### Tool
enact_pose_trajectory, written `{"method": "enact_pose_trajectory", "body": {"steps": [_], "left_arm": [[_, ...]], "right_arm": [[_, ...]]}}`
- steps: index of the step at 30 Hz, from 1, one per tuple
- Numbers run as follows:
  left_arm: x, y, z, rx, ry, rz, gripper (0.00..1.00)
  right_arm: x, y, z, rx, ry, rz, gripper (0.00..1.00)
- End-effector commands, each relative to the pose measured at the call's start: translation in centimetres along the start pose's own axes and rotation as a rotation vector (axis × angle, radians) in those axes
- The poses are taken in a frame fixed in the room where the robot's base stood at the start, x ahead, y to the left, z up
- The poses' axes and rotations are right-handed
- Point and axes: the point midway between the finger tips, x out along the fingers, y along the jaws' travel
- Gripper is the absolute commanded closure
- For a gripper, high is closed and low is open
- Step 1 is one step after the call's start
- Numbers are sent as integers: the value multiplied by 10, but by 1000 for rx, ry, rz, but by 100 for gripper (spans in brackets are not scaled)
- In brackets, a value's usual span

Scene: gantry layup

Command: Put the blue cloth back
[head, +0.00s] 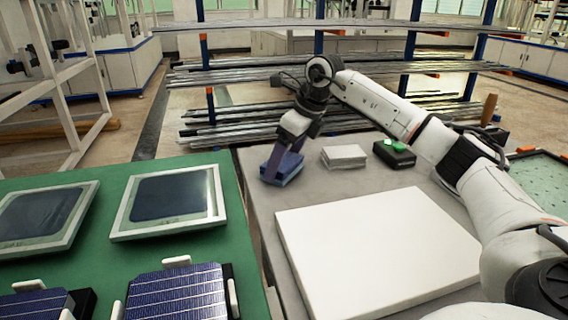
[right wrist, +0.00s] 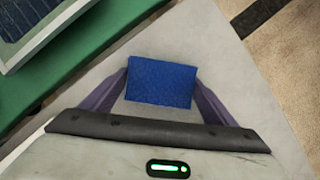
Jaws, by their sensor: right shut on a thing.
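The blue cloth (head: 286,173) is a folded pad at the far left corner of the grey table (head: 258,205). My right gripper (head: 283,160) points down over it and is shut on it. In the right wrist view the cloth (right wrist: 161,82) sits between the two purple fingers of the gripper (right wrist: 160,90), one at each side. The grey tabletop shows around it. I cannot tell whether the cloth touches the table or hangs just above it. My left gripper is not in view.
A white board (head: 375,245) covers the table's front. A grey-white cloth stack (head: 344,156) and a black box with a green item (head: 394,151) stand to the right of the blue cloth. A green table (head: 110,260) with framed panels (head: 170,203) lies left, across a gap.

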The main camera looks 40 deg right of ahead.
Motion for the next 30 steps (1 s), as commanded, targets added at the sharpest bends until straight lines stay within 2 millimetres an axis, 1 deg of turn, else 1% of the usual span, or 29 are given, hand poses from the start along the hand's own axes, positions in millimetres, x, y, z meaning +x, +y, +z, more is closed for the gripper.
{"method": "enact_pose_trajectory", "body": {"steps": [11, 12, 14, 15, 22, 25, 28, 30], "left_arm": [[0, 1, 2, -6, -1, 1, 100], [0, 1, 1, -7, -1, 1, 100], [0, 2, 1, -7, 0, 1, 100], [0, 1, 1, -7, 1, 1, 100], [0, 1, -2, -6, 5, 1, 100], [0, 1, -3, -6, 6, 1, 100], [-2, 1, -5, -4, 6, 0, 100], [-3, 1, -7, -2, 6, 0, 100]], "right_arm": [[5, 0, -2, 0, -2, 0, 40], [4, 0, -1, 0, -2, 0, 13], [4, 0, -1, 0, -2, 0, 3], [4, 0, -1, 0, -2, 0, 1], [4, 0, -1, 0, -2, 0, 1], [0, 0, 1, 0, -4, 0, 1], [-12, -1, 0, 1, -3, -1, 1], [-26, -1, 1, 1, -6, -2, 1]]}}
